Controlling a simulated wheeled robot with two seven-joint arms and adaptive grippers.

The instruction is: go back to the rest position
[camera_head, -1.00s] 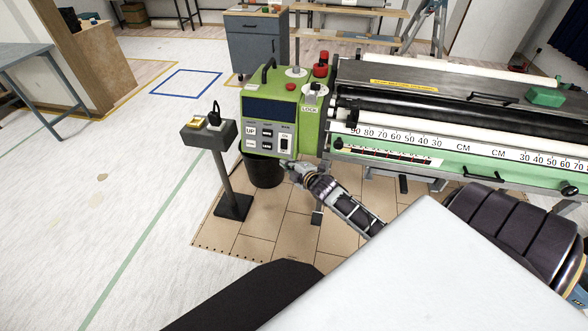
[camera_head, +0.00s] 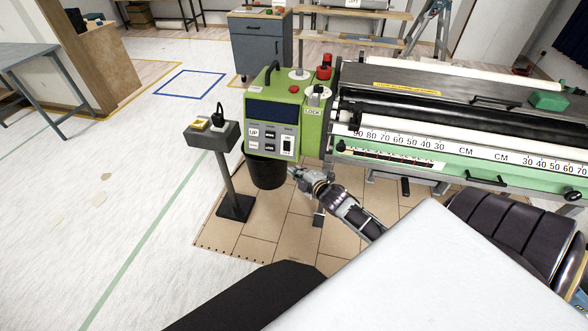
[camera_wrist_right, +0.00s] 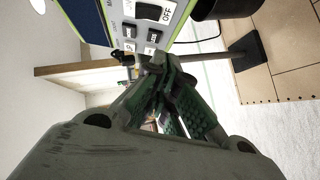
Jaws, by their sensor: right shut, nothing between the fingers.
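My right gripper (camera_head: 293,171) is below the front right of the green control box (camera_head: 262,107), in front of the wallpaper paster (camera_head: 440,160). It looks apart from the box. In the right wrist view its fingers (camera_wrist_right: 158,62) are shut with nothing between them, and the box's switch panel (camera_wrist_right: 140,22) shows above them. My left gripper is not in view.
A black bin (camera_head: 266,172) stands under the control box. A post with a small switch box (camera_head: 212,135) stands to its left. A grey cabinet (camera_head: 261,45) is behind. The floor at the left (camera_head: 90,190) is clear.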

